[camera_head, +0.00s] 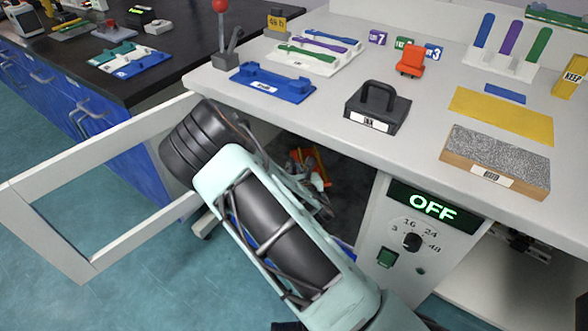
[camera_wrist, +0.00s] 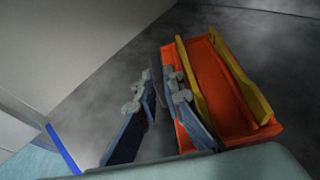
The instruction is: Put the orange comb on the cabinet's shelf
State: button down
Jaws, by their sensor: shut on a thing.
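The orange comb (camera_wrist: 230,100) shows in the wrist view as an orange body with long yellow strips on it. My gripper (camera_wrist: 157,78) is at its left side, and one finger overlaps its near left part. The fingers are shut on it; the exact contact between the tips is hard to see. In the head view the comb (camera_head: 316,162) is partly visible inside the cabinet (camera_head: 345,190), just beyond my gripper (camera_head: 322,205), which my arm partly hides. The dark grey shelf surface (camera_wrist: 115,75) lies beneath and around the comb.
The cabinet's white-framed door (camera_head: 105,160) stands open to the left. The white worktop (camera_head: 330,95) overhangs the opening and carries a blue rack (camera_head: 270,85), a black handled block (camera_head: 377,105) and a grey abrasive block (camera_head: 495,160). The control panel (camera_head: 410,240) reads OFF, right of the opening.

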jog(key=shift+f, duration=0.15)
jog(key=c, duration=2)
grip_release()
jog(key=shift+c, duration=0.2)
jog(key=shift+r, duration=0.3)
jog(key=p+v, duration=0.3)
jog(key=v, duration=0.9)
jog(key=shift+f, duration=0.15)
